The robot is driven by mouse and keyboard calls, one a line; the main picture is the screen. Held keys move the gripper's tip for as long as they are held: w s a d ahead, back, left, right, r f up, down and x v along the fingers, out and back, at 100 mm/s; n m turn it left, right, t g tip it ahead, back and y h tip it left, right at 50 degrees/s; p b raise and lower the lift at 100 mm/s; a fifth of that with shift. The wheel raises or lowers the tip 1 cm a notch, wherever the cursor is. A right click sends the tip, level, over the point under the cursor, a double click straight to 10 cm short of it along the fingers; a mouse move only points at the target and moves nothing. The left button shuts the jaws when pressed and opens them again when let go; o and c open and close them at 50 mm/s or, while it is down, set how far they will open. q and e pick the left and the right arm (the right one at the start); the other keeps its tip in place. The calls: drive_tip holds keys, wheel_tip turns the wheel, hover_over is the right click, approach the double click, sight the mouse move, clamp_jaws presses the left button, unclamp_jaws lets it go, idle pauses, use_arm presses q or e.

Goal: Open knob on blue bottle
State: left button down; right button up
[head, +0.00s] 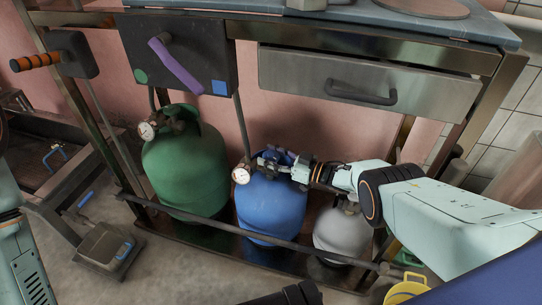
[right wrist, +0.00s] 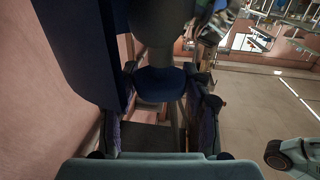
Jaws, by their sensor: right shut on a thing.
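The blue bottle (head: 270,212) stands upright under the metal table, between the green and grey bottles. A round gauge (head: 241,175) sits at its top left. My right gripper (head: 272,166) reaches in from the right and is shut at the top of the blue bottle, on its knob, which the fingers mostly hide. In the right wrist view, a dark blue rounded part (right wrist: 160,84) shows between the two fingers of the right gripper (right wrist: 160,112).
A green bottle (head: 185,170) with a gauge stands left and a grey bottle (head: 342,232) right. A metal rail (head: 240,236) crosses in front of the bottles. Above are a drawer (head: 365,85) and a dark panel with a purple lever (head: 176,66). A yellow object (head: 406,288) lies bottom right.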

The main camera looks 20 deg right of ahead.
drive_tip(key=o, duration=1.1)
drive_tip(key=shift+v, duration=0.95)
drive_tip(key=v, duration=1)
drive_tip(key=shift+s, duration=0.1)
